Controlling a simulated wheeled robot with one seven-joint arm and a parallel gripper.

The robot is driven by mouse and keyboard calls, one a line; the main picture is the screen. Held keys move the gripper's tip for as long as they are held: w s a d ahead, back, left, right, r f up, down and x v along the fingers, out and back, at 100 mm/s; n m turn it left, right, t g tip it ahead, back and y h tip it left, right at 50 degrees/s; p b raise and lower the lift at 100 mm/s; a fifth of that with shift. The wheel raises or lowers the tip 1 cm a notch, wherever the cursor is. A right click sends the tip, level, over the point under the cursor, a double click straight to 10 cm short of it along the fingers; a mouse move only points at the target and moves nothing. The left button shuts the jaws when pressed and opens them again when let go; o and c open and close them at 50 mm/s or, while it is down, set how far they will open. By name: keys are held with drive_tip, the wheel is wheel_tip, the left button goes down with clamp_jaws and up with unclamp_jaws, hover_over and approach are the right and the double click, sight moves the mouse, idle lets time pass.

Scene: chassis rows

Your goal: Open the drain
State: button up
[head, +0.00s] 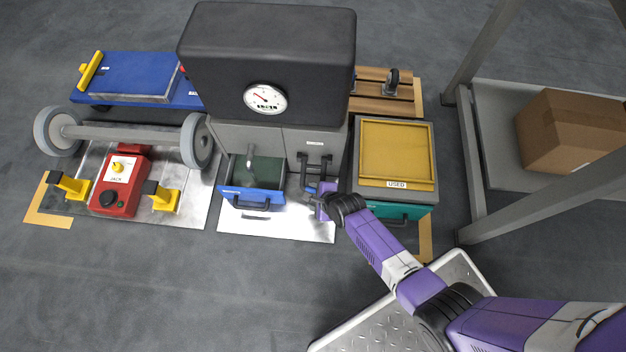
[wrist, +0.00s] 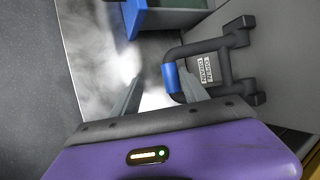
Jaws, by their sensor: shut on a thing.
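A dark handle (head: 316,163) is mounted low on the grey front of the machine, right of the blue drawer. My gripper (head: 314,190) reaches the handle's lower end. In the wrist view my gripper (wrist: 162,88) has its fingers at the blue band, shut on the handle. The fingers partly cover the lower end of the bar.
The blue drawer (head: 250,198) stands open left of the handle, with a grey spout above it. A teal-fronted cabinet with a yellow "USED" tray (head: 397,150) stands close right of my gripper. A red jack (head: 118,185) is at left.

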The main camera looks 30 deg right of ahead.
drive_tip(key=shift+s+d+f, duration=0.1)
drive_tip(key=shift+s, duration=0.1)
idle(0.3)
drive_tip(key=p+v, duration=0.5)
drive_tip(key=v, duration=0.2)
drive_tip(key=shift+s+r, duration=0.2)
drive_tip(key=shift+r, duration=0.15)
